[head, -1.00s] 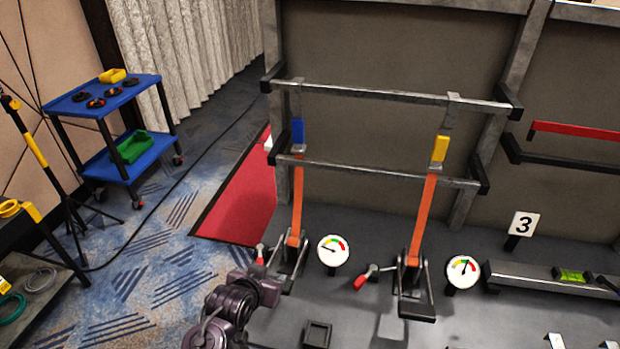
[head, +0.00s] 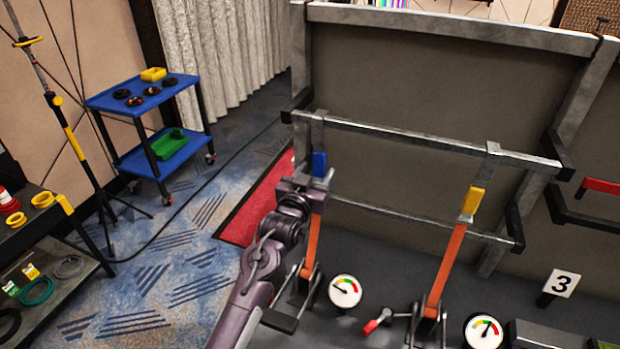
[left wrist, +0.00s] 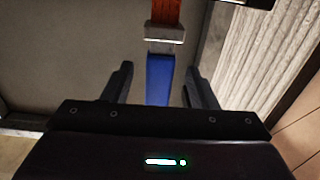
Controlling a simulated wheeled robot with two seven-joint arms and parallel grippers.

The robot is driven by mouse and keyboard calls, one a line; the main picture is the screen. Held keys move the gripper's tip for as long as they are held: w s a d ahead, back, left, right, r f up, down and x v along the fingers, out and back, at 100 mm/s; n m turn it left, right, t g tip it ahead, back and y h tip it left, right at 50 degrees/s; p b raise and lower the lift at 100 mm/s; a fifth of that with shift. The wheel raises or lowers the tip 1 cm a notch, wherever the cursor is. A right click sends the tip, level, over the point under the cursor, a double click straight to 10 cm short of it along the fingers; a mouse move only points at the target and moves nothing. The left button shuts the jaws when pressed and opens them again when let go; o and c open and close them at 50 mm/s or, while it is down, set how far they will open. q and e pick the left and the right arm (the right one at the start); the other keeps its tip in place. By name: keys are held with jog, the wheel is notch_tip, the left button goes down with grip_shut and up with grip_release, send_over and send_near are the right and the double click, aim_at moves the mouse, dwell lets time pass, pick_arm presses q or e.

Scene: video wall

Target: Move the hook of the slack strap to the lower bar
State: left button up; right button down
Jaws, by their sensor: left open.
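The left orange strap (head: 312,243) runs up from its ratchet to a blue-handled hook (head: 319,163) hung on the upper bar (head: 415,139). Its gauge (head: 345,290) has the needle toward the left, low end. The lower bar (head: 400,211) crosses below, partly hidden behind my gripper. My left gripper (head: 318,182) is at the lower part of the blue handle. In the left wrist view the open fingers stand either side of the blue handle (left wrist: 159,80), with gaps visible. The orange strap (left wrist: 165,12) shows beyond it. My right gripper is not in view.
A second orange strap (head: 447,265) with a yellow-handled hook (head: 473,200) hangs from the upper bar at right. Its gauge (head: 483,332) stands beside it. A grey panel (head: 430,80) is close behind the bars. A blue cart (head: 150,100) stands back left.

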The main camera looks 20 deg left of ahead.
pick_arm(q)
jog(key=shift+w, duration=0.7)
jog(key=shift+w+d, duration=0.1)
jog(key=shift+w, duration=0.4)
jog(key=c, duration=1.1)
jog(key=o, duration=0.4)
jog(key=c, duration=0.3)
jog(key=shift+r+p, duration=0.1)
jog(key=shift+p, duration=0.2)
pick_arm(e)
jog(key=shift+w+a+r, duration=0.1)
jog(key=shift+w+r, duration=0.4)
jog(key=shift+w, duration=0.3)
pick_arm(q)
jog(key=shift+r, duration=0.1)
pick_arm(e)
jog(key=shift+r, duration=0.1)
